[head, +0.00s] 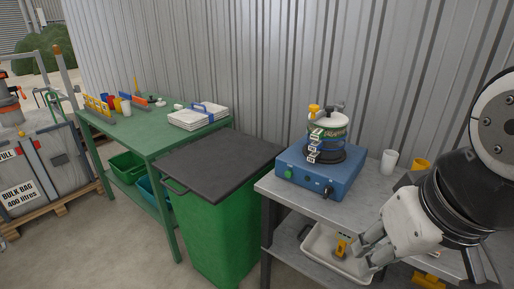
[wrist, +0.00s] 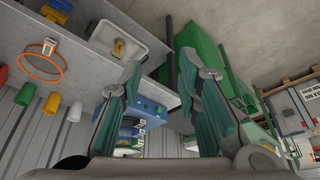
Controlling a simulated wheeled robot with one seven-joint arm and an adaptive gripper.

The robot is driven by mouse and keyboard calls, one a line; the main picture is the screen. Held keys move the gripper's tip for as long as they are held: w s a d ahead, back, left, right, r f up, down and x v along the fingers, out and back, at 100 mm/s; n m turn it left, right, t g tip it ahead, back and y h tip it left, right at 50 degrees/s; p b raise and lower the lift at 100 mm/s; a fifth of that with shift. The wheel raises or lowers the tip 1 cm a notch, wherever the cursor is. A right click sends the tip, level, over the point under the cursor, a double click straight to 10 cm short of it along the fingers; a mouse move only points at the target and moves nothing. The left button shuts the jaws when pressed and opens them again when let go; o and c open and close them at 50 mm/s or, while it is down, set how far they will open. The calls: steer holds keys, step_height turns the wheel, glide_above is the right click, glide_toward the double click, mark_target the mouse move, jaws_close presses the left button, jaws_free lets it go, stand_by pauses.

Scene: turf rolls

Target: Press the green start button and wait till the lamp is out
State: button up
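I cannot make out whether a lamp is lit. My gripper (head: 369,251) is in front of the bench, right of and lower than the box, touching nothing I can see. In the wrist view my gripper (wrist: 158,76) has its fingers apart and empty, with the blue box (wrist: 150,107) partly visible between and beyond them.
A green bin with a dark lid (head: 222,165) stands left of the grey bench (head: 375,205). White (head: 389,161) and yellow (head: 421,165) cups stand right of the box. A white tray (head: 322,254) is on the lower shelf. A green table (head: 150,130) is farther left.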

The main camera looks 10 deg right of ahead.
jaws_close()
stand_by(1.0)
